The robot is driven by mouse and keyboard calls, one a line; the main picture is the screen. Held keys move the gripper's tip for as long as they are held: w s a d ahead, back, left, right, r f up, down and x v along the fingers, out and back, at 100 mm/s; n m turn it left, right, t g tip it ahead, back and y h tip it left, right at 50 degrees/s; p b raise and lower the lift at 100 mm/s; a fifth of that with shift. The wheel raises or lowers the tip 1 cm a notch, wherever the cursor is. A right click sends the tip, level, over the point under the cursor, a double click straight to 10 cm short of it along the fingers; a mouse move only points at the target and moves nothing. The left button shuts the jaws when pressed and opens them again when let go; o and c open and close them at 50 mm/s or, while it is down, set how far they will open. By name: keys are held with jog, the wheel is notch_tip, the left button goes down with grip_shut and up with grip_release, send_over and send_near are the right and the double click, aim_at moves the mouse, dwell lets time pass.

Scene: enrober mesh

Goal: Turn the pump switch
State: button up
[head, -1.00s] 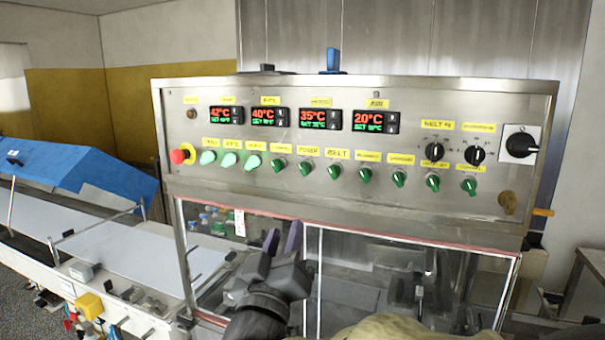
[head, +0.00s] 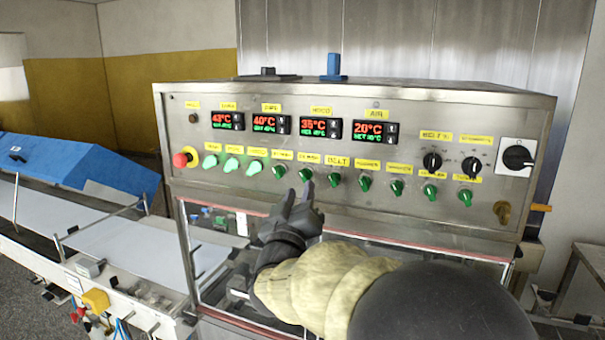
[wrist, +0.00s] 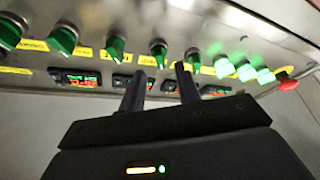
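A row of green rotary switches runs along the steel control panel (head: 450,125), each under a small yellow label. The labels are too blurred to tell surely which is the pump switch; one further right reads BELT. My gripper (head: 299,190) is just below the second green switch from the left (head: 305,174). In the wrist view, which shows the panel upside down, my gripper (wrist: 159,70) is open, its two dark fingers apart and empty. That same switch (wrist: 158,51) shows beyond the gap between them. I see no clear contact.
Left of the switches are lit green buttons (head: 232,164) and a red emergency stop (head: 182,160). Temperature displays (head: 228,121) sit above. Black dials (head: 432,161) and a black main switch (head: 516,157) are at right. A conveyor (head: 110,250) stands at left.

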aim_at(303, 179)
jog(key=p+x, duration=0.1)
jog(key=x, duration=0.3)
jog(key=shift+w+r, duration=0.1)
jog(key=shift+w, duration=0.15)
grip_shut()
